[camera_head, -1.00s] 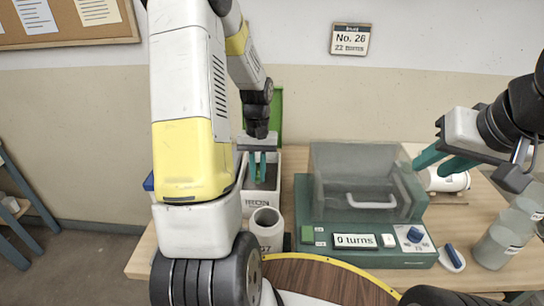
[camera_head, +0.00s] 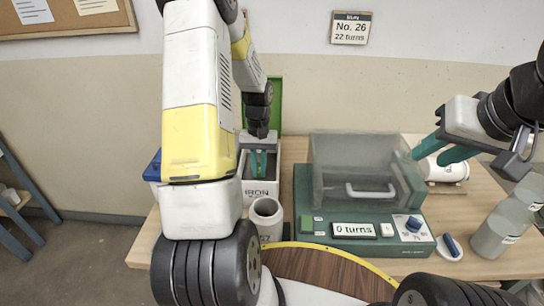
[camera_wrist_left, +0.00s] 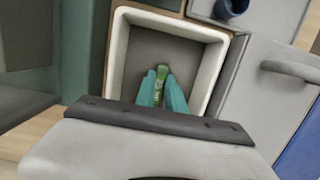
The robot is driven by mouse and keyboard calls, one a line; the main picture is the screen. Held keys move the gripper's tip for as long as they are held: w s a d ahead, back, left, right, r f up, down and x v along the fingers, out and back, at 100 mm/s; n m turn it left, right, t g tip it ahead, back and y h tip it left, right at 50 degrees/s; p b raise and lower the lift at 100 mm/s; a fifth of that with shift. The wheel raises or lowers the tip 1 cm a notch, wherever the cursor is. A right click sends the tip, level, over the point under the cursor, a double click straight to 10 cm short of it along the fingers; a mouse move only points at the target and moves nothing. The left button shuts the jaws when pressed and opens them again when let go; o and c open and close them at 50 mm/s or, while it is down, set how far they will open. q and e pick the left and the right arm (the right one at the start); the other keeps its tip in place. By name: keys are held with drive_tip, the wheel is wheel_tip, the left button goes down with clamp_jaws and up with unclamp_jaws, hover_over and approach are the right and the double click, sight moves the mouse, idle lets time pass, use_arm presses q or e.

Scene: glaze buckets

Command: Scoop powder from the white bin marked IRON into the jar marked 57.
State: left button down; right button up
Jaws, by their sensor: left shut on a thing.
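The white bin marked IRON (camera_head: 261,190) stands at the left of the bench; its white rim and grey inside fill the middle of the left wrist view (camera_wrist_left: 122,50). My left gripper (camera_head: 262,160) points down into this bin. In the left wrist view its teal fingers are shut on a small green scoop handle (camera_wrist_left: 161,74). The scoop's bowl and any powder on it cannot be made out. My right gripper (camera_head: 432,152) is at the right with its teal fingers apart and empty.
A green machine (camera_head: 310,258) with a clear cover and a "0 turns" display stands right of the bin. A white open jar (camera_head: 266,225) stands in front of the bin. Another white jar (camera_head: 452,172) lies on its side. Grey jars (camera_head: 492,238) stand at far right.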

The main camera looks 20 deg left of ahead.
sight(259, 172)
use_arm(q)
drive_tip(key=shift+w+a+f, duration=0.1)
drive_tip(key=shift+w+a, duration=0.05)
drive_tip(key=shift+w, duration=0.45)
drive_tip(key=shift+r+t, duration=0.2)
drive_tip(key=shift+t, duration=0.4)
drive_tip(key=s+d+r, duration=0.1)
drive_tip(key=s+r, duration=0.2)
drive_tip(key=r, duration=0.3)
drive_tip(key=s+r+t, duration=0.1)
drive_tip(key=s+r, duration=0.2)
drive_tip(key=r, duration=0.3)
drive_tip(key=shift+s+d+r+y, duration=0.15)
drive_tip(key=shift+s+d+y, duration=0.1)
drive_tip(key=shift+d+y, duration=0.1)
drive_tip(key=shift+s, duration=0.1)
idle(0.6)
